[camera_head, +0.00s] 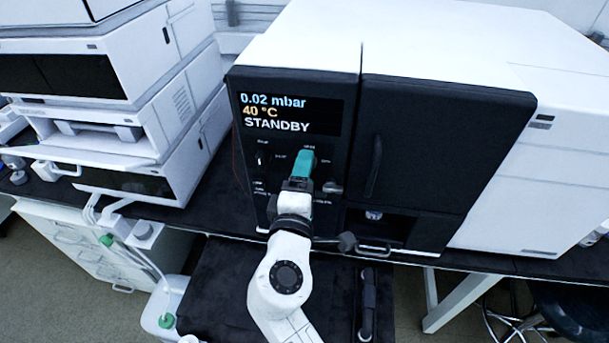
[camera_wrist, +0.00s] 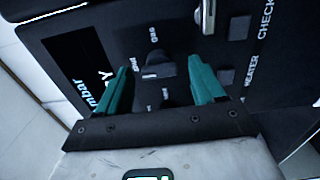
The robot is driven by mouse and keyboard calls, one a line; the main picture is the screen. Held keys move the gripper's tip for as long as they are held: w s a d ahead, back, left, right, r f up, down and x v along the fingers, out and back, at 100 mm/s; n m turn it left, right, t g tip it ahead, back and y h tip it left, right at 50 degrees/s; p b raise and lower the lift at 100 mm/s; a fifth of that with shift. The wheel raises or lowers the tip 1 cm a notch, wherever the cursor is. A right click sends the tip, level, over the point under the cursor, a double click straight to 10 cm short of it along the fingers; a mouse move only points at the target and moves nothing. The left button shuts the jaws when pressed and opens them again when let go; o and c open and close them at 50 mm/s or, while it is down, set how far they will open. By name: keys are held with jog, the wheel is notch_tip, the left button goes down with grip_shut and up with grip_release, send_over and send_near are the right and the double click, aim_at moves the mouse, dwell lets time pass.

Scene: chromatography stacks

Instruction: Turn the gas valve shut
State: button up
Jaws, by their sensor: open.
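A dark knob (camera_wrist: 157,68) with a white mark sits on the black instrument panel in the wrist view, with small lettering around it. It appears to be the gas valve, though I cannot read its label surely. My gripper (camera_wrist: 158,72) has two teal fingers, spread apart, one on each side of the knob in the picture. A gap shows between each finger and the knob; I cannot tell how deep the tips reach. In the head view my gripper (camera_head: 304,160) is in front of the panel below the display and hides the knob.
The display (camera_head: 285,112) reads 0.02 mbar, 40 °C, STANDBY. Another black knob (camera_head: 262,157) is left of my gripper. A black door (camera_head: 425,150) with a handle is to the right. White stacked instruments (camera_head: 150,120) stand at the left; a dark bench strip lies between.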

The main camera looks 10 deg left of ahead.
jog(key=s+b, duration=0.2)
jog(key=s, duration=0.8)
jog(key=shift+s+a, duration=0.2)
jog(key=shift+s, duration=0.2)
jog(key=s+d+f+m+g+h, duration=0.1)
jog(key=d+f+m+g+h, duration=0.1)
jog(key=d+f+m+g, duration=0.65)
jog(key=s+d+f+m+h, duration=0.15)
jog(key=d+f, duration=0.45)
jog(key=d, duration=0.8)
jog(key=s+d+f+m+g+y, duration=0.2)
jog(key=s+d+f+m+g, duration=0.2)
jog(key=s, duration=0.6)
jog(key=s+d+f+m+g+y, duration=0.2)
jog(key=s+d+f+m+g, duration=0.2)
jog(key=s+d+f, duration=0.3)
jog(key=s, duration=0.4)
